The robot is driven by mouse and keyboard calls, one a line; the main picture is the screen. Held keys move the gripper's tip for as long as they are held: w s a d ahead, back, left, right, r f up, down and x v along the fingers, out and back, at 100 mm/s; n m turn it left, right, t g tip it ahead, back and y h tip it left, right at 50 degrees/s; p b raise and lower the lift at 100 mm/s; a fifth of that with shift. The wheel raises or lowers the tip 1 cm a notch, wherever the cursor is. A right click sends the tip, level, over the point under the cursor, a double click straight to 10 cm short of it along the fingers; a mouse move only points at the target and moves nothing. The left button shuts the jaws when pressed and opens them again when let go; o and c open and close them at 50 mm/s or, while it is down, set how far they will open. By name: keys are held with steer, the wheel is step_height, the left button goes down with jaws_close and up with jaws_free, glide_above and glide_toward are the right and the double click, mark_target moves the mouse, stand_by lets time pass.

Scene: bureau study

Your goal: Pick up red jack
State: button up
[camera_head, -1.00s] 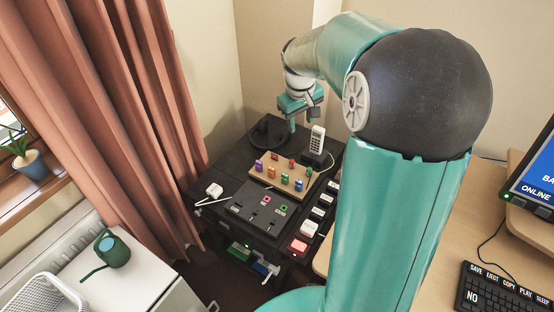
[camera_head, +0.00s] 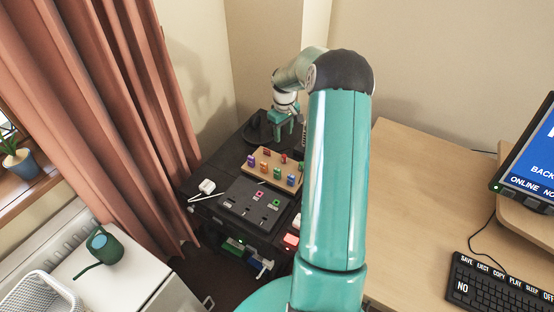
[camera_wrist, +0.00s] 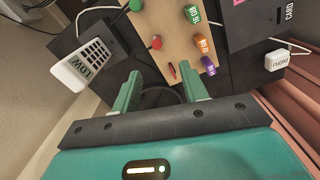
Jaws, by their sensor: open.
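A wooden board (camera_head: 262,175) with several coloured jacks lies on the black desk unit. Two red pieces stand in its back row, one red jack (camera_head: 267,152) and another (camera_head: 283,158). In the wrist view, one red piece (camera_wrist: 156,42) has a round top, and the other (camera_wrist: 172,70) is partly hidden near my right fingertip. I cannot tell which one the task means. My gripper (camera_head: 283,130) is open and points down just behind the board. In the wrist view, its fingers (camera_wrist: 160,86) are apart with nothing held between them.
Purple (camera_wrist: 208,65), orange (camera_wrist: 203,43) and green (camera_wrist: 191,13) jacks stand close by. A dark panel (camera_head: 253,205) lies in front of the board. A curtain (camera_head: 110,120) hangs at left.

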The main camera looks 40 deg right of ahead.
mark_target(284, 155)
steer(key=f, duration=0.8)
steer(key=shift+s+d, duration=0.2)
steer(key=shift+s, duration=0.1)
steer(key=shift+w+d+f, duration=0.1)
steer(key=shift+w+f, duration=0.05)
steer(key=shift+f, duration=2.6)
jaws_close()
